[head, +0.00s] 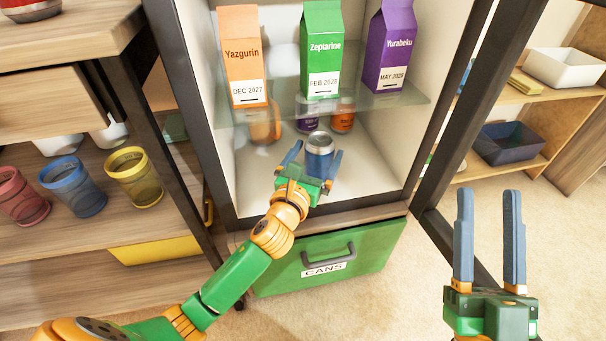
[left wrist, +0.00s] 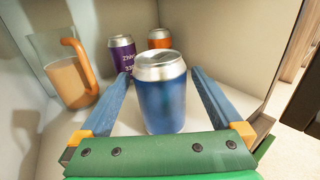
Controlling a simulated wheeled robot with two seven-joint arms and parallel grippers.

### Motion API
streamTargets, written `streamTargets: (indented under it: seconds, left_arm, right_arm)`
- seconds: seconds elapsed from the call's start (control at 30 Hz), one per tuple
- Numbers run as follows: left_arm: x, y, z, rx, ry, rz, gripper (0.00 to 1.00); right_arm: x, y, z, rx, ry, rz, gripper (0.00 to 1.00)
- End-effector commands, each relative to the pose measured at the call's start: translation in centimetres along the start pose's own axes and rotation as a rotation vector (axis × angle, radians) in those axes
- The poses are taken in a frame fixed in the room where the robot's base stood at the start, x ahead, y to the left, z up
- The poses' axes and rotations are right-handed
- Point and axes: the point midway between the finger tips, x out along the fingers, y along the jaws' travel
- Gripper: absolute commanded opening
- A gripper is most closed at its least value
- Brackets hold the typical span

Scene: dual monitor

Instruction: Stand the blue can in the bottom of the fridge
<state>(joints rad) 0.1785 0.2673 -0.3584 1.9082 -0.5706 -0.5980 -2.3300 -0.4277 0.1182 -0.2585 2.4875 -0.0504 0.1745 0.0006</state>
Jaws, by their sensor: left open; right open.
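The blue can (head: 319,152) stands upright on the bottom of the fridge (head: 262,187), near its front. In the left wrist view the blue can (left wrist: 161,92) stands between the two fingers, with a gap visible on each side. My left gripper (head: 311,168) is open around the can, its arm reaching in from the left. My right gripper (head: 489,222) is open and empty, in front of the fridge at the right.
A purple can (head: 306,115), an orange can (head: 343,115) and a jug with an orange handle (left wrist: 75,75) stand farther back on the fridge bottom. Cartons stand on the glass shelf (head: 400,100) above. A green drawer (head: 330,255) marked CANS is below. The open door frame is at right.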

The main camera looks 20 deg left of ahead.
Motion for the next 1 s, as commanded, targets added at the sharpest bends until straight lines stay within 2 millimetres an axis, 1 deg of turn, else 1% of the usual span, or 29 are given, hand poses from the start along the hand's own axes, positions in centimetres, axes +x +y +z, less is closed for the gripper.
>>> streamTargets:
  seconds: [0.07,0.17,0.27,0.4,0.5,0.6,0.67,0.73,0.77,0.8,0.87,0.9,0.97,1.0]
  left_arm:
    - [-0.9,0.0,0.2,-0.001,0.002,-0.001,1.0]
    - [-2.3,0.0,0.1,0.001,0.003,-0.001,1.0]
    - [-3.8,0.0,0.2,-0.001,0.002,-0.001,1.0]
    - [-6.6,0.0,0.2,-0.001,0.003,-0.001,1.0]
    - [-8.3,0.0,0.0,-0.002,0.003,-0.001,1.0]
    - [-9.3,0.0,0.0,-0.008,0.001,-0.001,1.0]
    - [-9.6,-0.1,0.0,-0.102,0.009,-0.006,1.0]
    - [-10.1,-0.6,-0.3,-0.413,0.038,-0.021,1.0]
    - [-10.4,-0.9,-0.4,-0.612,0.057,-0.028,1.0]
    - [-10.8,-1.4,-0.5,-0.92,0.087,-0.034,1.0]
    - [-11.4,-2.2,-0.4,-1.41,0.139,-0.033,1.0]
    - [-11.8,-2.7,-0.2,-1.724,0.174,-0.028,1.0]
    - [-12.4,-3.3,0.2,-2.153,0.223,-0.009,1.0]
    - [-12.7,-3.6,0.5,-2.401,0.255,0.004,1.0]
  right_arm:
    - [0.1,0.2,1.6,-0.001,-0.097,0.006,0.5]
    - [-0.3,0.5,4.2,-0.001,-0.235,0.013,0.5]
    - [-1.2,0.8,6.8,-0.001,-0.38,0.021,0.5]
    - [-3.0,1.2,10.0,0.001,-0.574,0.031,0.5]
    - [-4.0,1.3,11.2,0.002,-0.649,0.035,0.5]
    - [-4.5,1.4,11.8,0.003,-0.688,0.037,0.5]
    - [-4.7,1.4,12.0,0.004,-0.698,0.038,0.5]
    - [-4.8,1.4,12.1,0.004,-0.703,0.038,0.5]
    - [-4.8,1.4,12.1,0.004,-0.703,0.038,0.5]
    - [-4.8,1.4,12.1,0.004,-0.703,0.038,0.5]
    - [-4.8,1.4,12.1,0.004,-0.702,0.038,0.5]
    - [-4.8,1.4,12.1,0.004,-0.702,0.038,0.5]
    - [-4.8,1.4,12.1,0.004,-0.701,0.038,0.5]
    - [-4.8,1.4,12.1,0.004,-0.701,0.038,0.5]
